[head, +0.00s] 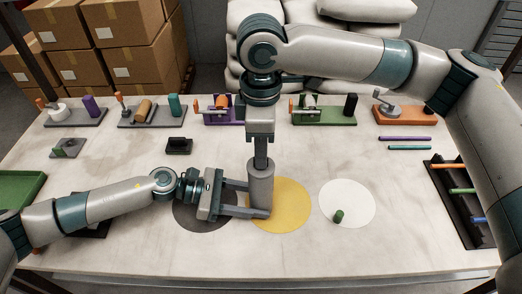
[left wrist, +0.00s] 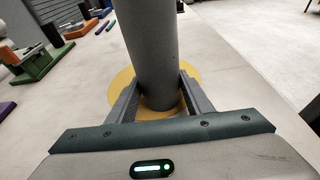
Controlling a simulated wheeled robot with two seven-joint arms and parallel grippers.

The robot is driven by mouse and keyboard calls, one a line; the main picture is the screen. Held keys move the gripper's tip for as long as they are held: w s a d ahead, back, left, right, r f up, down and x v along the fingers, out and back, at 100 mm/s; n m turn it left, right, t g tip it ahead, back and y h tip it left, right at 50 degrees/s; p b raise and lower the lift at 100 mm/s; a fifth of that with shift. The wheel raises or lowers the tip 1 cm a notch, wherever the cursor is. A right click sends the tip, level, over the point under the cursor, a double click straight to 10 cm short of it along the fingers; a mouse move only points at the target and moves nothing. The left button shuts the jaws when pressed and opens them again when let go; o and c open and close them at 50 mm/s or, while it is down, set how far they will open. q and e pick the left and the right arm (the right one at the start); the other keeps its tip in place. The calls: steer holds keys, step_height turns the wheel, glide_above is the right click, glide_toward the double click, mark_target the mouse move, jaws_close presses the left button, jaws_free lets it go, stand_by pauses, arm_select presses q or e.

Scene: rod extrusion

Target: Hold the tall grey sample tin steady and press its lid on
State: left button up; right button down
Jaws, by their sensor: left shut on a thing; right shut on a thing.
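The tall grey sample tin (head: 261,188) stands upright on the yellow round patch (head: 293,205). It also shows in the left wrist view (left wrist: 150,50), rising out of the top of the picture. My left gripper (head: 257,200) comes in level from the left and is shut on the tin's lower part, one finger on each side. My right gripper (head: 261,156) points straight down at the tin's top, its fingers close together. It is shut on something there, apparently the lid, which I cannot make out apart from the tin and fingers.
A small dark green cylinder (head: 338,216) is on the white round patch (head: 354,197). A grey round patch (head: 190,222) lies under my left gripper. Coloured fixtures line the back. A dark rack (head: 459,208) with rods stands right, a green tray (head: 20,190) left. The front table is clear.

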stand_by(0.8)
steer(key=c, duration=1.4)
jaws_free()
steer(key=shift+o, duration=0.2)
steer(key=shift+r, duration=3.5)
jaws_close()
steer(key=shift+f, duration=2.7)
